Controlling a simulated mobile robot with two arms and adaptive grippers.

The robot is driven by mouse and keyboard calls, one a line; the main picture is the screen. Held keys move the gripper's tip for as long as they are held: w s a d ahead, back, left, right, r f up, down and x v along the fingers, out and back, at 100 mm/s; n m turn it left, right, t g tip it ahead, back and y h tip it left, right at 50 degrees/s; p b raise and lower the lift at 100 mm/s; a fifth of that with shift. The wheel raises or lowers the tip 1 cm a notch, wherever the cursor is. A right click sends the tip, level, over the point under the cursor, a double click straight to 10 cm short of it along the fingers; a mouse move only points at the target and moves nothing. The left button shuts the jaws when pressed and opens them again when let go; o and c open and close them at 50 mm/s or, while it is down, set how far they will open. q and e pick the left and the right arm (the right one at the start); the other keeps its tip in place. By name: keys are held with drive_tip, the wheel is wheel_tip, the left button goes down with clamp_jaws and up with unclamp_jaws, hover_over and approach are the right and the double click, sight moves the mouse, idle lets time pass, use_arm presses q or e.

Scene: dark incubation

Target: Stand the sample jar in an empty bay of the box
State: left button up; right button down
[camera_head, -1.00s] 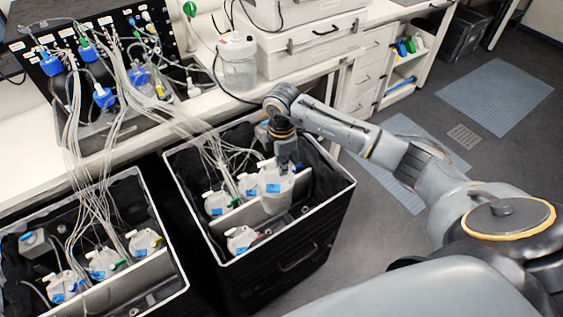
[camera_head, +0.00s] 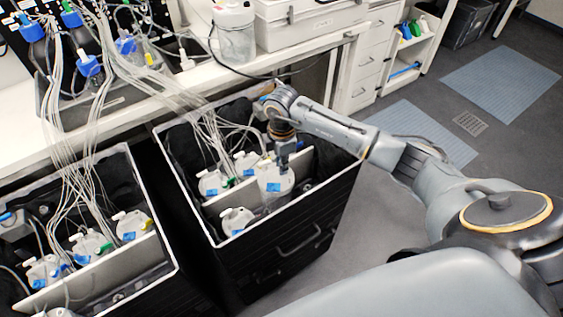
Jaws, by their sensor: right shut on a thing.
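The sample jar (camera_head: 274,188) is a whitish translucent jar with a blue label, upright in the right-hand black box (camera_head: 256,232). My right gripper (camera_head: 283,163) points down from above and is shut on the jar's top. The jar is in front of the box's pale divider, at the right part of the near bays. Its base is low in the box; I cannot tell whether it touches the floor. Another jar (camera_head: 236,220) stands to its left in the near row. My left gripper is not in view.
Jars with tubes, such as one jar (camera_head: 212,183), stand behind the divider. A second black box (camera_head: 165,258) with jars is at the left. A white bench (camera_head: 185,88) with bottles runs behind. Open floor (camera_head: 345,232) is at the right.

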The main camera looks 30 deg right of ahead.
wheel_tip(320, 180, down, 11)
drive_tip(key=b, duration=0.8)
drive_tip(key=shift+r, duration=0.5)
drive_tip(key=shift+f+b, duration=1.15)
drive_tip(key=shift+f, duration=0.9)
drive_tip(key=shift+s+f, duration=0.3)
drive_tip(key=shift+f, duration=0.05)
drive_tip(key=c, duration=1.4)
unclamp_jaws()
drive_tip(key=shift+w+f, duration=0.1)
drive_tip(key=shift+w, duration=0.1)
drive_tip(key=shift+o, duration=0.2)
drive_tip(key=shift+r, duration=0.25)
